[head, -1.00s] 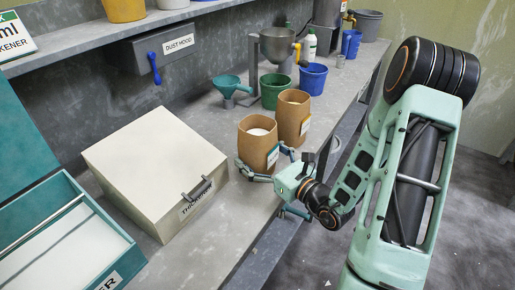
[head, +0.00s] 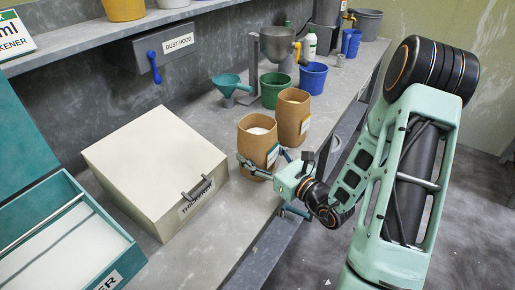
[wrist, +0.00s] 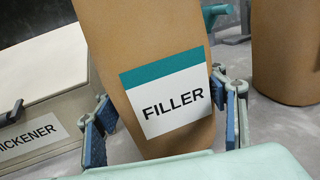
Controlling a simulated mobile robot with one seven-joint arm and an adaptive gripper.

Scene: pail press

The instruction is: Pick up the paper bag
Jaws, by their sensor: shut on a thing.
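The paper bag (head: 255,145) is brown, open at the top and filled with something white. It stands upright on the grey bench. In the wrist view the bag (wrist: 145,60) carries a white and teal FILLER label (wrist: 170,95). My gripper (head: 264,166) is around the lower part of this bag, one finger on each side. In the wrist view the blue pads of my gripper (wrist: 165,122) flank the bag, and it is shut on it. The bag's base is partly hidden behind my gripper.
A second brown bag (head: 292,118) stands just behind, at the right. A cream box (head: 150,165) labelled THICKENER is to the left. A teal funnel (head: 228,84), a green bucket (head: 274,92) and a blue bucket (head: 313,78) stand farther back. The bench front edge is close.

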